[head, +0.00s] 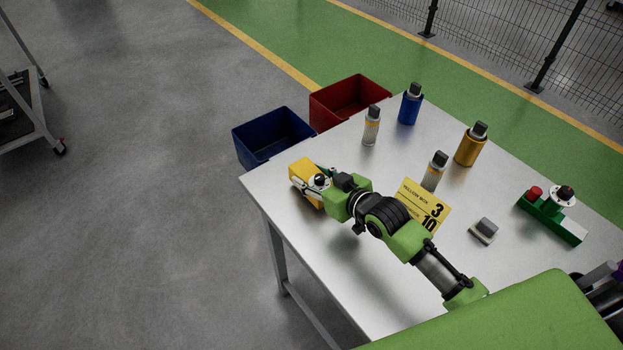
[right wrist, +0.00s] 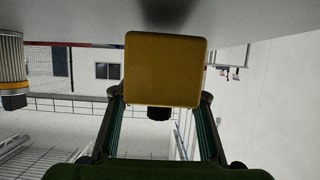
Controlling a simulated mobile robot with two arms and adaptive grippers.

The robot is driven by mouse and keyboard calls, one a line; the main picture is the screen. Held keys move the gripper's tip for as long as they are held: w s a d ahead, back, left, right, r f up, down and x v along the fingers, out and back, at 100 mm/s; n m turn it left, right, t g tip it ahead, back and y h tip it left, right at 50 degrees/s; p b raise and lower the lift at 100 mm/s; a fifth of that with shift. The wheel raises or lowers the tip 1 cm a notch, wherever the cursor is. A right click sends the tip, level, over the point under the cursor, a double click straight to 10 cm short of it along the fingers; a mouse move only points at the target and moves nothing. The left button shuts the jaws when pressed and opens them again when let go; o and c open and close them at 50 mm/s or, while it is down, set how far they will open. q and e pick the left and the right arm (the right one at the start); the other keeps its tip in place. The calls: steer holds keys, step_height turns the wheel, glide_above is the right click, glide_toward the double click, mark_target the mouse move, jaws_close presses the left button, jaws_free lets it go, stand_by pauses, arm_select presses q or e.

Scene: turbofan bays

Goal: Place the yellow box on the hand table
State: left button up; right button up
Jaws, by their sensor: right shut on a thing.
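The yellow box (head: 299,168) is at the left end of the grey table (head: 315,255), near its left edge. My right gripper (head: 316,179) is shut on it. In the right wrist view the box (right wrist: 166,68) sits between the two fingers (right wrist: 160,97), with the table surface (right wrist: 255,22) close beyond it. A dark shadow shows on the table by the box. I cannot tell whether the box touches the table. My left gripper is not in view.
A blue bin (head: 272,136) and a red bin (head: 348,101) stand beyond the table's far left edge. Several cans, including a blue one (head: 409,106) and a gold one (head: 469,148), stand on it. A yellow card (head: 411,190), grey block (head: 483,231) and green button unit (head: 552,218) are farther right.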

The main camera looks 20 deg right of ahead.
steer(key=shift+a+f, duration=0.1)
steer(key=shift+f, duration=0.7)
steer(key=o, duration=1.5)
steer(key=shift+f, duration=0.1)
steer(key=shift+s, duration=0.1)
steer(key=b+v, duration=0.1)
steer(key=v, duration=1.1)
